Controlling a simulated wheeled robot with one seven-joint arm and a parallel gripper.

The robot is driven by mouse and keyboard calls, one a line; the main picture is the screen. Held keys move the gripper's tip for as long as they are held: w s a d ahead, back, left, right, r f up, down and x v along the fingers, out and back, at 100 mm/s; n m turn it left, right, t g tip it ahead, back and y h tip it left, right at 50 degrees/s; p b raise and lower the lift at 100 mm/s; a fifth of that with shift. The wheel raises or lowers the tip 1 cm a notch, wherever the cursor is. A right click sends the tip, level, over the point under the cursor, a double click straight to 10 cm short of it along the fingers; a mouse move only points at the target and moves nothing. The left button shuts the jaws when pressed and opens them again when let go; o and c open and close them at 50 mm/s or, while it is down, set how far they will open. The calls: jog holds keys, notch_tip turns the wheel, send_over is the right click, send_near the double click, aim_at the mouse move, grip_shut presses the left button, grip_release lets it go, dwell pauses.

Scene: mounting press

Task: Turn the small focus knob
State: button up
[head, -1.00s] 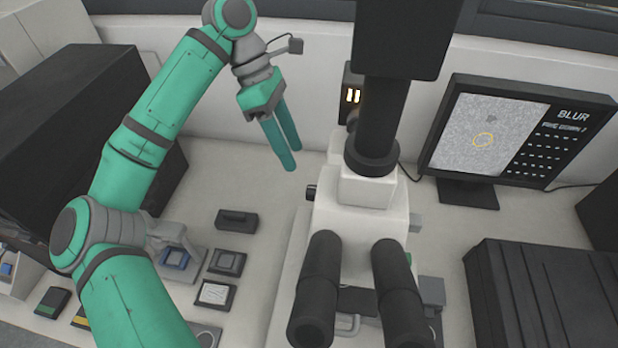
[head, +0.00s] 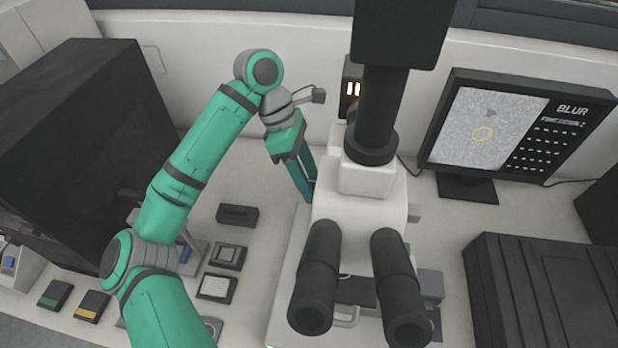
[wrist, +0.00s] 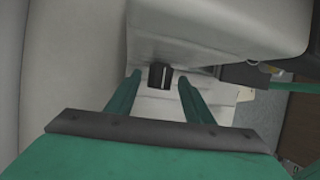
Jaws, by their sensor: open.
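The small focus knob (wrist: 160,75) is a short black cylinder with a pale line, on the side of the white microscope body (wrist: 205,30). In the wrist view it sits between the tips of my open gripper (wrist: 159,82), with a gap on each side; contact cannot be made out. In the head view my gripper (head: 308,190) reaches down to the left side of the microscope (head: 365,212), and its fingers hide the knob there. A monitor (head: 515,125) at the right shows "BLUR", a smaller line below it, and a grey speckled picture with a yellow ring.
The microscope's black eyepieces (head: 317,280) face the front. A large black box (head: 80,130) stands at the left and a ribbed dark case (head: 545,290) at the right. Small dark trays (head: 217,287) lie on the white bench left of the microscope.

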jog(key=shift+c, duration=0.5)
jog(key=c, duration=0.9)
jog(key=shift+c, duration=0.2)
jog(key=shift+w, duration=0.1)
jog(key=g, duration=0.2)
jog(key=n+g, duration=0.1)
jog(key=g, duration=0.1)
jog(key=shift+w+d+y, duration=0.1)
jog(key=shift+w+y, duration=0.2)
jog(key=shift+w, duration=0.05)
jog(key=shift+w+d+f+n+g, duration=0.1)
jog(key=shift+n+g, duration=0.1)
jog(key=shift+g, duration=0.6)
jog(key=shift+w+f+n+g, duration=0.1)
jog(key=shift+n+g, duration=0.1)
jog(key=shift+g, duration=0.6)
jog(key=shift+f+g, duration=0.15)
jog(key=shift+g, duration=0.55)
jog(key=o, duration=1)
jog(key=shift+o, duration=0.2)
